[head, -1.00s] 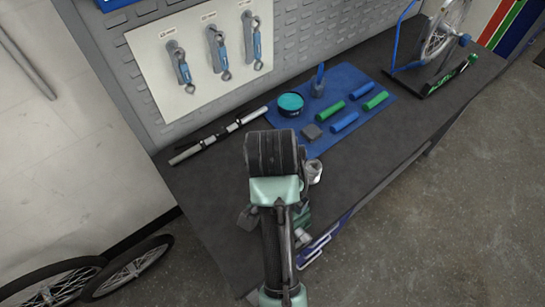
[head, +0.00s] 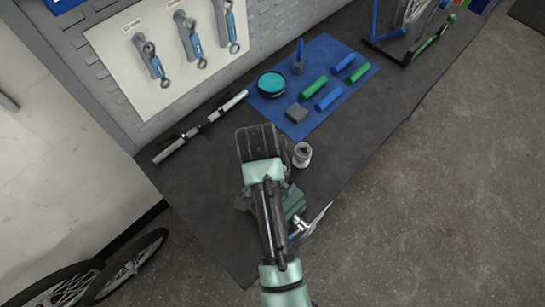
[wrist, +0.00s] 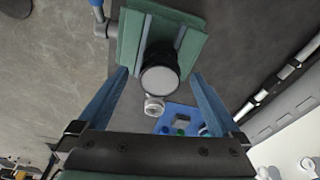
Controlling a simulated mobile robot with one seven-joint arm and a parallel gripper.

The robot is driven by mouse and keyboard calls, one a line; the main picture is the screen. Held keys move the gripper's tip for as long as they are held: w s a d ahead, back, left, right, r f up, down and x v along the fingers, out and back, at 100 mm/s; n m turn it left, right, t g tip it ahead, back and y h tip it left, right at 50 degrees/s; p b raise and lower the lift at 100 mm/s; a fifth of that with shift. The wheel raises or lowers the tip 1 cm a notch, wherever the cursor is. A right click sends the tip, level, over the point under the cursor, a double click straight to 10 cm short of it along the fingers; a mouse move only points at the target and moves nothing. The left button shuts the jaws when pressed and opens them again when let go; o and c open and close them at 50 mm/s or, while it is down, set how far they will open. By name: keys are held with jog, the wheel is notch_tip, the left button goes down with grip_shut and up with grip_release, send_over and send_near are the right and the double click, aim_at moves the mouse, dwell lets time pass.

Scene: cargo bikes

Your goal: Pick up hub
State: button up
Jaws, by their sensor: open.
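The hub (wrist: 161,68) appears to be the dark cylinder with a round grey end face in the wrist view. It stands between the two grey jaw strips of a green vise (wrist: 192,42). My gripper (wrist: 160,76) is open, with one blue finger to each side of the hub and a gap on both sides. I cannot tell how far the fingertips are from it in depth. In the head view the vise (head: 293,204) shows partly beside my arm. The hub and the fingers are hidden there behind my arm.
A small silver cup (head: 302,155) stands on the dark bench (head: 215,165) close to the vise. A blue mat (head: 317,119) holds a teal tin (head: 271,84), grips and a grey block (head: 296,113). A silver and black tube (head: 200,127) lies at the back.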

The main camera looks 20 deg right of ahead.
jog(key=shift+w+d+f+p, duration=0.1)
jog(key=shift+d+f+p, duration=0.1)
jog(key=shift+f, duration=0.55)
jog(key=shift+w+d+f+p, duration=0.1)
jog(key=shift+f+p, duration=0.05)
jog(key=shift+f, duration=0.6)
jog(key=shift+w+d+f+p, duration=0.1)
jog(key=shift+f+p, duration=0.1)
jog(key=shift+f, duration=0.55)
jog(key=shift+s, duration=0.1)
jog(key=shift+c, duration=0.3)
jog(key=c, duration=1.4)
grip_shut()
jog(key=shift+r, duration=0.15)
